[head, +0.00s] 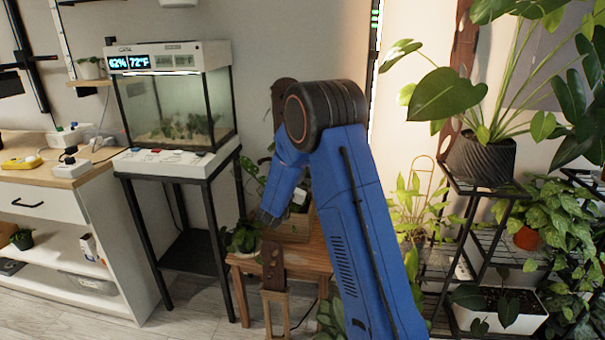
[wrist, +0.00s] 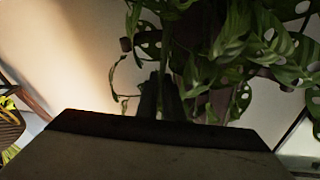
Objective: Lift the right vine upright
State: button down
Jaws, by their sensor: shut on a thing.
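In the wrist view, vine foliage (wrist: 232,40) with green, holed leaves fills the upper middle and right. A thin stem (wrist: 117,72) with small leaves curls down left of the fingers. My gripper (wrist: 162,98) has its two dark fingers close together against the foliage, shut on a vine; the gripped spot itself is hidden. My blue arm covers much of that plant, so I cannot tell the two vines apart there.
A lit terrarium (head: 180,105) on a black stand is at the left. A small potted plant (head: 243,238) sits at the table's left end. A black plant rack (head: 481,240) with several plants fills the right. Some floor is clear at lower left.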

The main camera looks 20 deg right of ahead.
jog(key=c, duration=1.9)
grip_release()
